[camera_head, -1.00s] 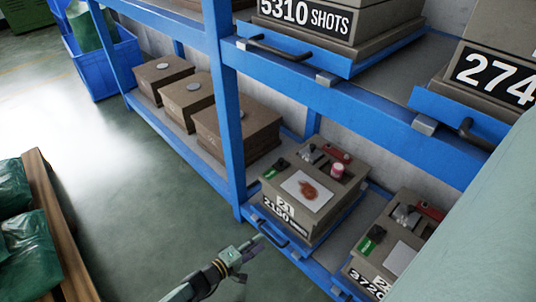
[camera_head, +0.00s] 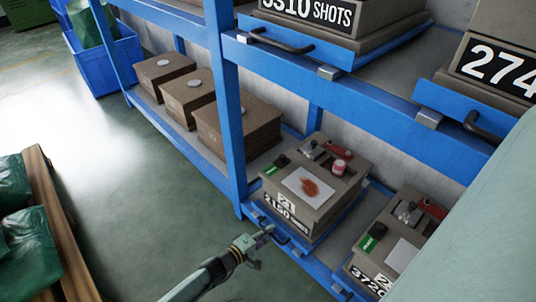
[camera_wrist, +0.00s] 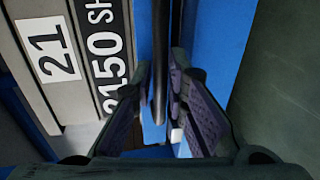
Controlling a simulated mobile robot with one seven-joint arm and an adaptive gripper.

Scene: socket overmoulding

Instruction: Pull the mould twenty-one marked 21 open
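Mould twenty-one (camera_head: 341,209) is a grey-brown box on the lower shelf in the head view, with labels "21" and "2150 shots" on its front. Its label 21 (camera_wrist: 48,50) shows sideways at the left of the wrist view. A dark bar handle (camera_wrist: 160,62) runs along the blue tray front below the mould. My gripper (camera_head: 267,235) is at this handle. In the wrist view, the fingers of my gripper (camera_wrist: 163,100) are open, one on each side of the bar, with gaps visible. Whether either pad touches the bar is unclear.
A second mould (camera_head: 412,217) marked 3720 stands close on the right. A blue upright post (camera_head: 229,110) is left of mould twenty-one. Upper trays with handles (camera_head: 275,42) are above. Open green floor (camera_head: 150,200) lies in front of the shelf.

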